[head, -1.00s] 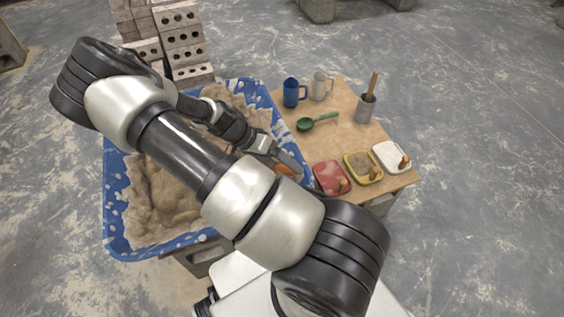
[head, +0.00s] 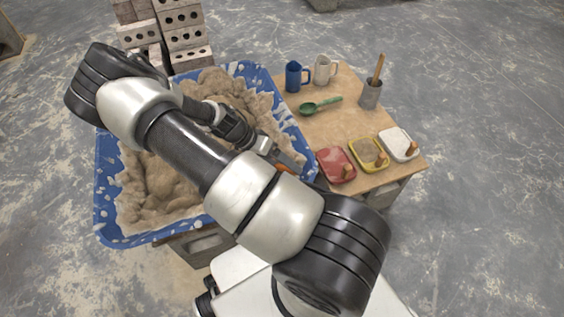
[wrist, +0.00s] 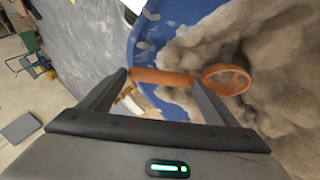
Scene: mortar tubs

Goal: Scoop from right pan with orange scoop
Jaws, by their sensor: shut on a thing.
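An orange scoop with a round, ring-like bowl (wrist: 227,80) and a straight handle shows in the wrist view. My gripper (wrist: 160,79) is shut on the handle, which lies across between the two fingers. In the head view my gripper (head: 288,160) is over the right front edge of the blue tub, and only a bit of the orange scoop (head: 282,168) shows. The white-flecked blue tub (head: 107,190) holds a large heap of brown mortar (head: 160,185). In the wrist view the scoop's bowl appears over this mortar; contact cannot be told. My arm hides part of the heap.
Blocks (head: 185,40) stand behind the tub.

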